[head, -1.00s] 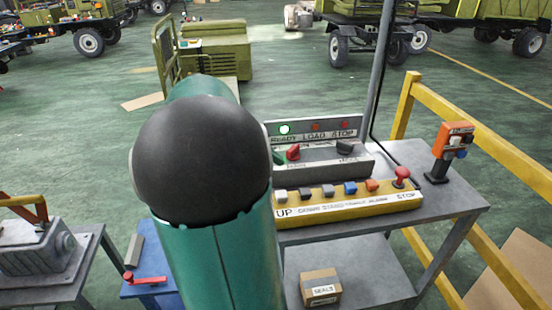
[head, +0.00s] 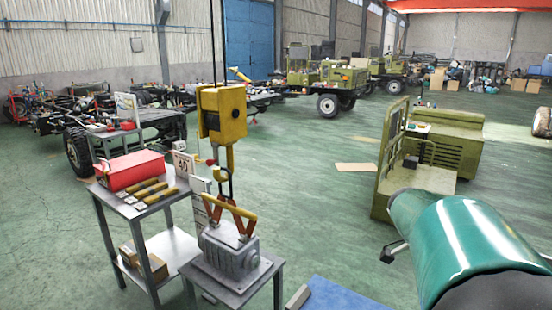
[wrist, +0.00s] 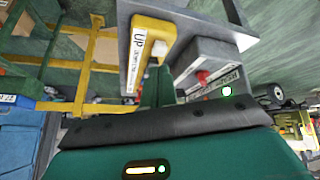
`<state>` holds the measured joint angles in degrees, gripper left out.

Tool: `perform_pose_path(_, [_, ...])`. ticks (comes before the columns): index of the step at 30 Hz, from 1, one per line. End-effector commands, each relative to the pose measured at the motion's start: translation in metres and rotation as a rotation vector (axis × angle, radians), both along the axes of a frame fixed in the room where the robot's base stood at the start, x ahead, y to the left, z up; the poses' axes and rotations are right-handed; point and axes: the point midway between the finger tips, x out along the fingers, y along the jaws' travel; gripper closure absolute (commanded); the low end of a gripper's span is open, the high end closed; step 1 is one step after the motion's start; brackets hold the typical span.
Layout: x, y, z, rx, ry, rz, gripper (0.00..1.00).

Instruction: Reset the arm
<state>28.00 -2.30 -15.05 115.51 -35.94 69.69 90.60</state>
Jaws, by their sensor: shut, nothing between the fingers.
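My arm's green link with its black joint cover (head: 470,245) shows at the lower right of the head view. A small dark piece (head: 392,252) sticks out at its left; I cannot tell what it is. In the wrist view, a green part of my arm with a dark rim (wrist: 180,125) fills the bottom. The wrist view also shows the yellow button box marked UP (wrist: 142,50) and the grey control panel (wrist: 205,88) on the grey table (wrist: 215,25), seen tilted.
A yellow hoist block (head: 222,112) hangs with its hook over a grey gearbox (head: 232,252) on a small stand. A red toolbox (head: 130,170) sits on a table at the left. Olive vehicle bodywork (head: 440,150) stands beyond my arm. Yellow rails (wrist: 75,66) show in the wrist view.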

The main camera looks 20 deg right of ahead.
Motion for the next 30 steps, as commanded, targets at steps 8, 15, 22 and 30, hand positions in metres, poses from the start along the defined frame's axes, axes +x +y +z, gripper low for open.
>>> perform_pose_path(8, [0.061,0.160,0.006,0.227,-0.082,0.869,1.00])
perform_pose_path(15, [0.062,0.290,0.008,0.239,-0.093,1.622,1.00])
perform_pose_path(22, [0.046,0.358,0.005,0.153,-0.076,2.066,1.00])
perform_pose_path(30, [0.044,0.365,0.004,0.138,-0.068,2.120,1.00])
